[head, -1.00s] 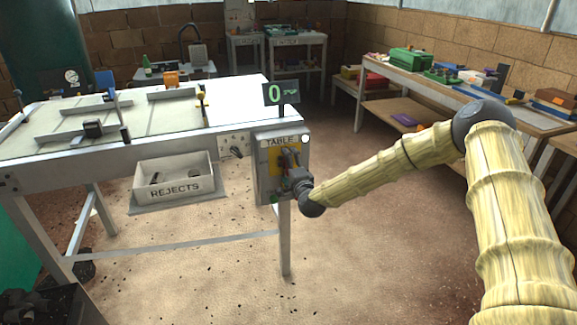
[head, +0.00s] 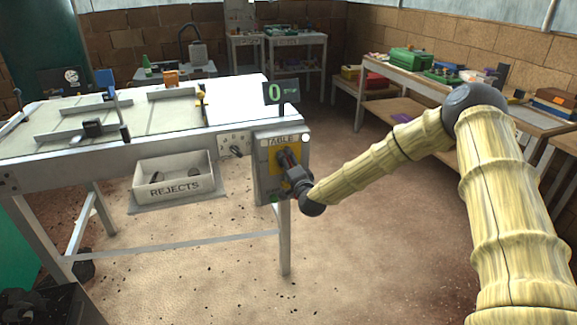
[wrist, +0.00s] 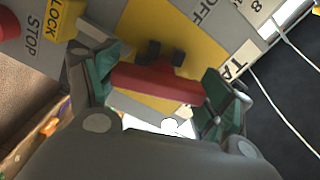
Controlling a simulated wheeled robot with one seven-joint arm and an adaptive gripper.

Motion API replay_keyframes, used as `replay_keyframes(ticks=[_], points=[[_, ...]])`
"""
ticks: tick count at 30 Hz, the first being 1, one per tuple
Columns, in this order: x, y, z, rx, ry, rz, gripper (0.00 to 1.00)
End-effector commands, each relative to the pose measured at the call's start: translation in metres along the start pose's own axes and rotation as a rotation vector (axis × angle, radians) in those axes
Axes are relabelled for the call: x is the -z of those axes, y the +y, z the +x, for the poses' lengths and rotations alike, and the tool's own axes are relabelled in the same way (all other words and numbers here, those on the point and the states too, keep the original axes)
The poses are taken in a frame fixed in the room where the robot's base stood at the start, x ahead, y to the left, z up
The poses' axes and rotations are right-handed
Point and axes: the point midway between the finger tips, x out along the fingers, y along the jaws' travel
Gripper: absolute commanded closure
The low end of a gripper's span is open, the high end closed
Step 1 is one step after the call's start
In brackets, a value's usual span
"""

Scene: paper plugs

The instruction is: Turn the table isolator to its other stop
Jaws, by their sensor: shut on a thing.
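The table isolator is a red bar handle (wrist: 158,86) on a yellow plate (wrist: 190,38), on the grey box labelled TABLE (head: 264,181). My gripper (head: 286,164) is at the front of this box. In the wrist view the two green-padded fingers (wrist: 160,90) are shut on the red handle, one at each end. The handle lies nearly level across the wrist picture, tilted slightly down to the right. A label reading OFF (wrist: 205,12) shows above it, partly cut off. In the head view my gripper hides part of the handle.
A yellow LOCK label (wrist: 68,18) and a STOP label (wrist: 37,25) sit beside the plate. The REJECTS tray (head: 174,186) hangs left of the box. A display reading 0 (head: 281,92) stands above it. The floor to the right is clear.

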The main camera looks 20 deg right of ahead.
Motion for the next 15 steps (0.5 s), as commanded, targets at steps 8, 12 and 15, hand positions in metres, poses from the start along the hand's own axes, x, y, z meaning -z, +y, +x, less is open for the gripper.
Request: replay_keyframes(ticks=[8,12,15], points=[[-0.0014,0.0003,-0.0001,0.0,-0.003,-0.267,0.44],[-0.0017,0.0006,-0.0003,0.0,-0.002,-0.4,0.44],[-0.0016,0.0002,-0.0002,0.0,-0.003,-0.495,0.44]])
